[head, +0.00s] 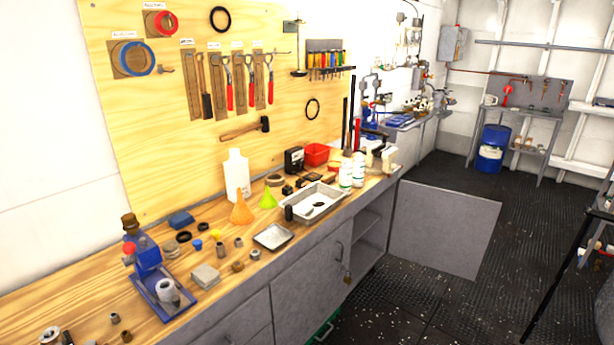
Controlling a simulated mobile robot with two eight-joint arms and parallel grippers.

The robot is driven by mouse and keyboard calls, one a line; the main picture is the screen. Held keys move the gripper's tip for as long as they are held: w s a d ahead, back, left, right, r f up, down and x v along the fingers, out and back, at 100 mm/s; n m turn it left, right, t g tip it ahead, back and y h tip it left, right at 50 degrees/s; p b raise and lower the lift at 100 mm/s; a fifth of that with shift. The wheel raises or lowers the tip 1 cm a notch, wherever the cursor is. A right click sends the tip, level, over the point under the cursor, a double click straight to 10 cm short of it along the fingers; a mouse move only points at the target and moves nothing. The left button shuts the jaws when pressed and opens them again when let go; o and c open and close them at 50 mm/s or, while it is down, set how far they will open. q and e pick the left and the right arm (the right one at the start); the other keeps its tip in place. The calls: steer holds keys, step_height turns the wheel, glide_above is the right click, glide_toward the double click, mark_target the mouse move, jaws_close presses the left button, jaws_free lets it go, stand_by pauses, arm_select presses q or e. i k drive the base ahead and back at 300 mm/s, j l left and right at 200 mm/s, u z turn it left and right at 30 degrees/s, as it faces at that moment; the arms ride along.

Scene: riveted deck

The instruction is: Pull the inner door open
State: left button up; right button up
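A grey workbench cabinet runs along the left wall under a wooden top. One grey door (302,288) in its front is closed, with a dark handle (339,253) near its right edge. A second grey door (445,228) at the far end stands swung wide open over the floor. Shelves (371,228) show in the open bay between them. Neither of my grippers is in view.
The benchtop (215,300) is crowded with a metal tray (318,203), white bottle (237,175), funnels and small parts. Dark riveted floor (405,300) is free in front of the cabinet. A blue drum (491,150) stands at the back; a black leg (556,285) rises at right.

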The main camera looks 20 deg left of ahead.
mark_target(304, 295)
steer(key=i+l+u, duration=0.1)
steer(key=u, duration=0.35)
steer(key=i+l+u, duration=0.2)
steer(key=u, duration=0.25)
steer(key=i+l+u, duration=0.1)
steer(key=u, duration=0.35)
steer(key=i+l+u, duration=0.1)
steer(key=l+u, duration=0.2)
steer(key=l, duration=0.25)
steer(key=l+u, duration=0.3)
steer(key=l, duration=0.3)
steer(key=i+l+u, duration=0.1)
steer(key=l+u, duration=0.25)
steer(key=l, duration=1.7)
steer(key=k+l+u, duration=0.1)
steer(key=l, duration=1.85)
